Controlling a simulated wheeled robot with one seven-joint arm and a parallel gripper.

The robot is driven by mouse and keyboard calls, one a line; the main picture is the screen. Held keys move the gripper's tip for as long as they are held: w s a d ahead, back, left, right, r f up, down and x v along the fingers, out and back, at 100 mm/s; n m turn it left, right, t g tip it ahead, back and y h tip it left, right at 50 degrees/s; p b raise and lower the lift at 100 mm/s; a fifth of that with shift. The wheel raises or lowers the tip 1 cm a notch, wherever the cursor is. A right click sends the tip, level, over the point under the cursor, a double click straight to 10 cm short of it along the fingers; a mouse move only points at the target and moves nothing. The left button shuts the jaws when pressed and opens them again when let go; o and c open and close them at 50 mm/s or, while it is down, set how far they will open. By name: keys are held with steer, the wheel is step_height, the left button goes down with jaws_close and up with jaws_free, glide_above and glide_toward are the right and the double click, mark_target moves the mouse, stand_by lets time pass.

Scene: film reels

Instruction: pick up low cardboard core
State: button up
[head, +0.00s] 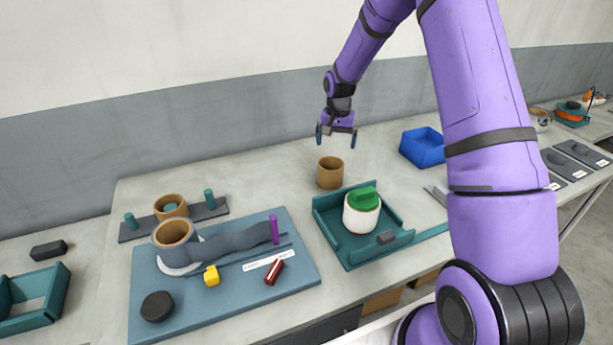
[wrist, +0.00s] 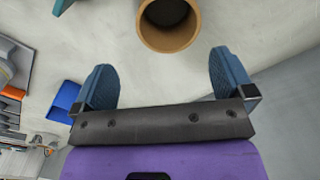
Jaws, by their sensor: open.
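A low cardboard core (head: 330,173), a short brown tube, stands upright on the table behind the teal tray. It also shows in the wrist view, where its open top (wrist: 169,42) lies at the upper middle, partly cut off by the frame. My gripper (head: 337,138) is above the core, open and empty, pointing down. In the wrist view its two blue fingers (wrist: 163,75) are spread wide, and the core is beyond them, apart from both. Two other brown cores stand at left, one on a dark bar (head: 171,206) and one on the blue mat (head: 175,236).
The teal tray (head: 325,228) holds a white cylinder with a green top (head: 362,206). A blue bin (head: 422,147) stands to the right of the core. A blue mat (head: 220,310) with small parts lies at front left. The table around the core is clear, with a wall behind.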

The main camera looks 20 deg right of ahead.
mark_target(330, 173)
steer(key=f, duration=0.8)
steer(key=a+f, duration=0.1)
steer(key=f, duration=0.2)
steer(key=shift+w+f, duration=0.25)
steer(key=shift+f, duration=0.15)
steer(key=c, duration=0.6)
